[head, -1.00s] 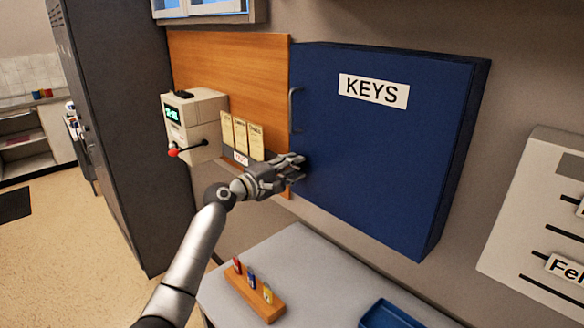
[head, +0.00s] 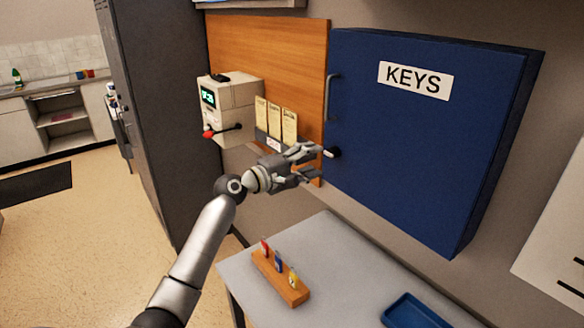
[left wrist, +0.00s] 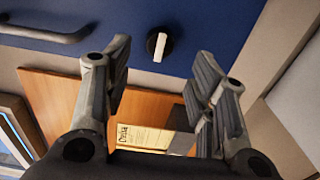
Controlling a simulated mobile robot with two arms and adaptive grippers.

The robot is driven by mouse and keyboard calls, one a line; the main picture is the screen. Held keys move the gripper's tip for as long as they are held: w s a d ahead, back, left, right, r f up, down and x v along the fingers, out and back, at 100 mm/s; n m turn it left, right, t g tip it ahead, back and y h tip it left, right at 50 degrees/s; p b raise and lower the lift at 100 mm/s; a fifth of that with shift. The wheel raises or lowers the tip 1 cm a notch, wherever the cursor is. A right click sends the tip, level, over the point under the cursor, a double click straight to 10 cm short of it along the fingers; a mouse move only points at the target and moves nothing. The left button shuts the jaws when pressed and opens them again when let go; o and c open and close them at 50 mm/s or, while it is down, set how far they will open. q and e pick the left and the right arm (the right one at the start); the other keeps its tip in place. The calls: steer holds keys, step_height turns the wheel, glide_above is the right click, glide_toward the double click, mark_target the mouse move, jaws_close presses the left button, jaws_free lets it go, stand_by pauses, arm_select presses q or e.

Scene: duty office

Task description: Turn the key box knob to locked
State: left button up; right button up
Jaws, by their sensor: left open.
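The blue key box (head: 420,130) with a KEYS label hangs on the wall, its door shut. Its knob (head: 333,152) is a small black disc with a white bar, low at the door's left edge. In the left wrist view the knob (left wrist: 158,44) lies ahead of and between the two fingers, with its white bar near upright in the picture. My left gripper (head: 316,164) is open and empty just left of the knob, apparently not touching it; it also shows in the left wrist view (left wrist: 165,90). My right gripper is not in view.
A grey handle (head: 329,98) sits on the door above the knob. A card machine with a red-tipped lever (head: 229,110) and several cards (head: 275,120) are on the wooden board to the left. Below, a table holds a key rack (head: 280,278) and a blue tray (head: 415,312).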

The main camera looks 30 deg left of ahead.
arm_select(q)
steer(key=v, duration=0.6)
steer(key=shift+s, duration=0.3)
steer(key=shift+a, duration=0.1)
